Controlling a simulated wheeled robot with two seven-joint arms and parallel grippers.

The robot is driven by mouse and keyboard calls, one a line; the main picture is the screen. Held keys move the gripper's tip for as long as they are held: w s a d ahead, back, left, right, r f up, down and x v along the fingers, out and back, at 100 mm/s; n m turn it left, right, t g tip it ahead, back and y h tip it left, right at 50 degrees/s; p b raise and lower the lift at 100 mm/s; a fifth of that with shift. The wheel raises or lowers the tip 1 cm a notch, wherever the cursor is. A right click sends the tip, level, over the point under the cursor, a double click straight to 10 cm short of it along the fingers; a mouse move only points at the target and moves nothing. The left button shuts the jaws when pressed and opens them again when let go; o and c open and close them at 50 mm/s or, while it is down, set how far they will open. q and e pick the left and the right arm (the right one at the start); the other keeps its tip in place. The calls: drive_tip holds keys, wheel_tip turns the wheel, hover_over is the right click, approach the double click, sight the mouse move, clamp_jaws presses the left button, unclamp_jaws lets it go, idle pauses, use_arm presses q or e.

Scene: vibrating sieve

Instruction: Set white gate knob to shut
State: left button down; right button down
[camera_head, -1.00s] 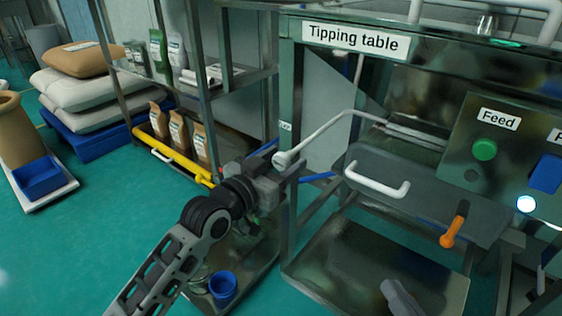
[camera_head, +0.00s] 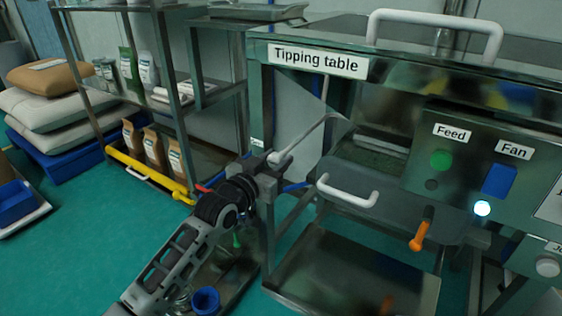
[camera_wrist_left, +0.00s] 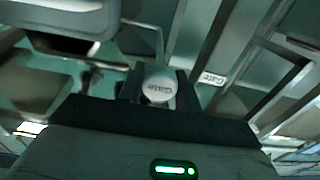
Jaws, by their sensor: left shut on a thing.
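The white gate knob (camera_head: 280,159) is on the end of a bent pale rod (camera_head: 310,138) at the left of the tipping table. My left gripper (camera_head: 270,164) is shut on the knob. Part of the knob is hidden by the fingers in the head view. My right gripper is not in view.
The tipping table (camera_head: 390,80) has a white handle (camera_head: 347,191) and an orange lever (camera_head: 421,235) right of the knob. A panel with a green Feed button (camera_head: 440,160) and blue Fan switch (camera_head: 499,180) is farther right. A blue cup (camera_head: 205,300) stands below my left arm.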

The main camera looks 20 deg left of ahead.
use_arm(q)
drive_tip(key=shift+w+r, duration=0.1)
drive_tip(key=shift+r, duration=0.05)
drive_tip(key=c, duration=1.1)
unclamp_jaws()
drive_tip(key=shift+w, duration=0.1)
drive_tip(key=shift+o, duration=0.7)
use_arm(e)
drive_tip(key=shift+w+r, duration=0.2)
use_arm(q)
drive_tip(key=shift+s, duration=0.35)
drive_tip(key=s+a+p, duration=0.3)
drive_tip(key=s+p, duration=0.1)
drive_tip(key=s, duration=1.1)
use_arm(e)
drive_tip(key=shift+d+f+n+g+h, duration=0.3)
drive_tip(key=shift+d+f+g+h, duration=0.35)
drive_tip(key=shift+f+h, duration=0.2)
